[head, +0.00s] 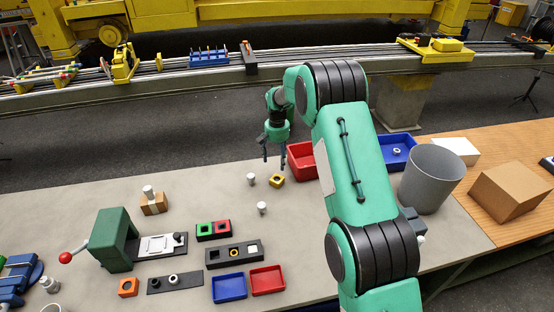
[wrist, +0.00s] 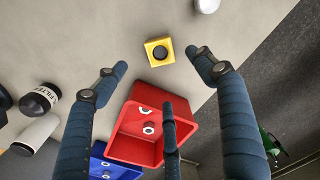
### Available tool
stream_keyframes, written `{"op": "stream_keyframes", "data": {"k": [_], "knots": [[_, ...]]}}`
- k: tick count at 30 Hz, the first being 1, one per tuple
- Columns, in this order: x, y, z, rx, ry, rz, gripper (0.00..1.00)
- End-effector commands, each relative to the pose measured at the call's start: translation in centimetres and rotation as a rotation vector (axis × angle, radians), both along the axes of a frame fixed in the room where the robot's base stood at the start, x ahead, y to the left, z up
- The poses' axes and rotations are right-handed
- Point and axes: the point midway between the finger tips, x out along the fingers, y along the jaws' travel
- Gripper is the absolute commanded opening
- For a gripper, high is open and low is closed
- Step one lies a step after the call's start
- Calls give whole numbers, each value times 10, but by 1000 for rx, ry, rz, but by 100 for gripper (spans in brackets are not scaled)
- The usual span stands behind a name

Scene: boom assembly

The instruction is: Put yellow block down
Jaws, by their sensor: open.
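The yellow block (head: 276,180) is a small cube with a dark round hole in its top. It sits on the grey table just left of the large red bin. My gripper (head: 274,160) is above and beside it, pointing down with its fingers spread. In the wrist view the yellow block (wrist: 166,61) lies just beyond the open fingertips (wrist: 160,72), with a visible gap to each finger. Nothing is held in the gripper.
A blue bin (head: 396,161) and a grey bucket (head: 432,180) are further right. Black fixtures (head: 234,254) and small trays (head: 229,288) fill the front; bare table lies between.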

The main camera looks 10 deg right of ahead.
Motion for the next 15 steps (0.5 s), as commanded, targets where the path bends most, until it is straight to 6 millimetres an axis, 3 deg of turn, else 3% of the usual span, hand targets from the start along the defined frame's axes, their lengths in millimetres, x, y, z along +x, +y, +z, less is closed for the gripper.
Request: {"op": "stream_keyframes", "data": {"k": [9,15], "knots": [[-1,0,3,0,-2,1,70],[-8,0,27,0,-17,9,70]]}}
